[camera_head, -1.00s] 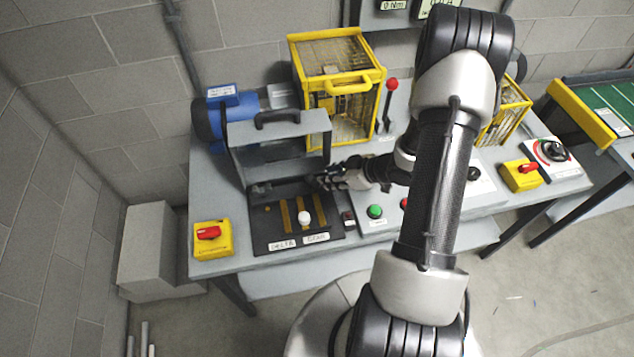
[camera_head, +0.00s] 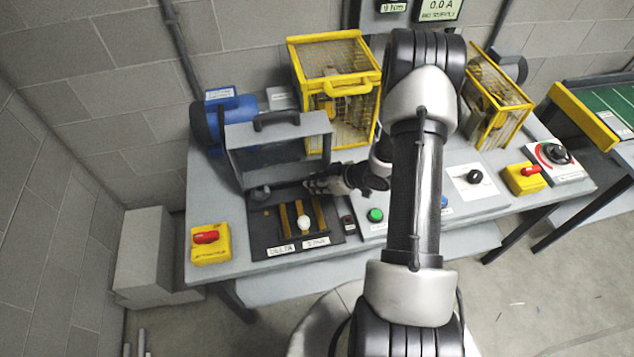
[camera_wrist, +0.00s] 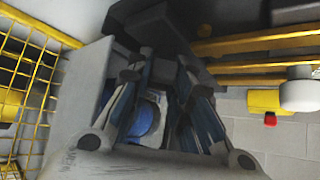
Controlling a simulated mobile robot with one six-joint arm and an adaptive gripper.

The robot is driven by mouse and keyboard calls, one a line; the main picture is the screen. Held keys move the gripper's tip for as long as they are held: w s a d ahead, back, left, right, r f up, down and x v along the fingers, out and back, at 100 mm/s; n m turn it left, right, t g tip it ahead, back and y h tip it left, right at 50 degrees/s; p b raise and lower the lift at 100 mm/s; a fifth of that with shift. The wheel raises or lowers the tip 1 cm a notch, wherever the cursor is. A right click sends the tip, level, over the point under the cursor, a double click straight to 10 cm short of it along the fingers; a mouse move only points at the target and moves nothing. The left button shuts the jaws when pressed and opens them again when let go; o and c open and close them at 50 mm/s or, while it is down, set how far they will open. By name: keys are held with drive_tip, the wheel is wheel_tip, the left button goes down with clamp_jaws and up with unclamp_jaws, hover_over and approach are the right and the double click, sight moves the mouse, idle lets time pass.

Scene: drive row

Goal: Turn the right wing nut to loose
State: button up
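A grey hinged hood (camera_head: 232,165) with a black handle stands over a black panel (camera_head: 262,238) at the left of the bench. A small dark grey knob-like piece, possibly the left wing nut (camera_head: 262,193), sits at the panel's back left. My gripper (camera_head: 312,186) reaches in from the right at the panel's back right corner, by the hood's right edge. I cannot make out the right wing nut; my gripper seems to cover that spot. In the wrist view my gripper's fingers (camera_wrist: 158,72) point to a dark piece, with a small gap between them; whether they touch it is unclear.
A white ball knob (camera_head: 305,223) stands on the panel between yellow strips. A blue motor (camera_head: 207,125) is behind the hood. A yellow cage (camera_head: 338,85) stands behind my gripper. A green button (camera_head: 375,215) is close to its right. A yellow switch box (camera_head: 211,246) is at front left.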

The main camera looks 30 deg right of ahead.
clamp_jaws()
drive_tip(key=shift+r, duration=0.1)
drive_tip(key=n+y+p, duration=0.1)
drive_tip(key=p, duration=0.1)
drive_tip(key=shift+r+n+g+p, duration=0.15)
drive_tip(key=shift+n+g+p, duration=0.15)
drive_tip(key=shift+p, duration=0.1)
drive_tip(key=shift+w+d+f+n+g+y+p, duration=0.2)
drive_tip(key=shift+n+g+y+p, duration=0.25)
drive_tip(key=shift+n+p, duration=0.3)
drive_tip(key=shift+s+a, duration=0.1)
drive_tip(key=shift+o, duration=1.7)
unclamp_jaws()
